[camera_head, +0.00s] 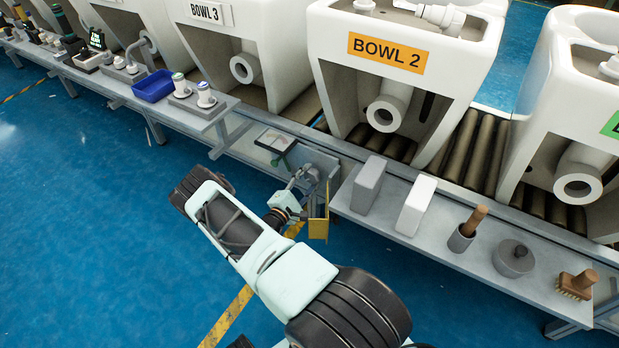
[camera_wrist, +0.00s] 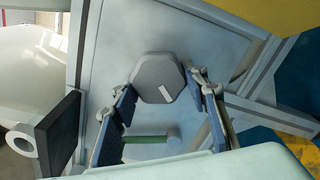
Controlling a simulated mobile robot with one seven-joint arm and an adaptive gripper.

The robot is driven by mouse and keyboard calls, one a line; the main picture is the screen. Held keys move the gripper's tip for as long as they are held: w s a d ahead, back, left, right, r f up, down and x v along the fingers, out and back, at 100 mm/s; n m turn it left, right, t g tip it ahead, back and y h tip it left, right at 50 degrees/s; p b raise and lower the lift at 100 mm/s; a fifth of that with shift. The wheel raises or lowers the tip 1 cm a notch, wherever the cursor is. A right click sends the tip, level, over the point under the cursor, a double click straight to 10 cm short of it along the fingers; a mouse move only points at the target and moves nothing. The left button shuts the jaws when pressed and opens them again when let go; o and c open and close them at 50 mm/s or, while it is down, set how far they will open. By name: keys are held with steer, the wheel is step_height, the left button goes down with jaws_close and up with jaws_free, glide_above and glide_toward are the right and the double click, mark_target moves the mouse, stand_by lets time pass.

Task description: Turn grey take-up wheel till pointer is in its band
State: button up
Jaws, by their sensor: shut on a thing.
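The grey take-up wheel (camera_wrist: 157,75) is a many-sided knob with a small white mark on its lower face, in the wrist view. My gripper (camera_wrist: 166,96) has one blue-padded finger at each side of it and is shut on it. In the head view my gripper (camera_head: 306,182) is at the grey panel (camera_head: 322,160) on the conveyor's front, and the arm and fingers largely hide the wheel. A pale framed plate (camera_head: 275,140) lies just left of the panel; I cannot make out a pointer or a band on it.
A green bar (camera_wrist: 146,139) with a grey round end is below the wheel in the wrist view. A yellow plate (camera_head: 318,222) hangs beside my gripper. Grey and white blocks (camera_head: 416,205) stand on the shelf to the right. The blue floor (camera_head: 90,220) at left is clear.

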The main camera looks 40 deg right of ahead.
steer(key=shift+s+n, duration=0.1)
steer(key=shift+n, duration=0.4)
steer(key=o, duration=1.2)
steer(key=shift+c, duration=0.2)
steer(key=v, duration=1.2)
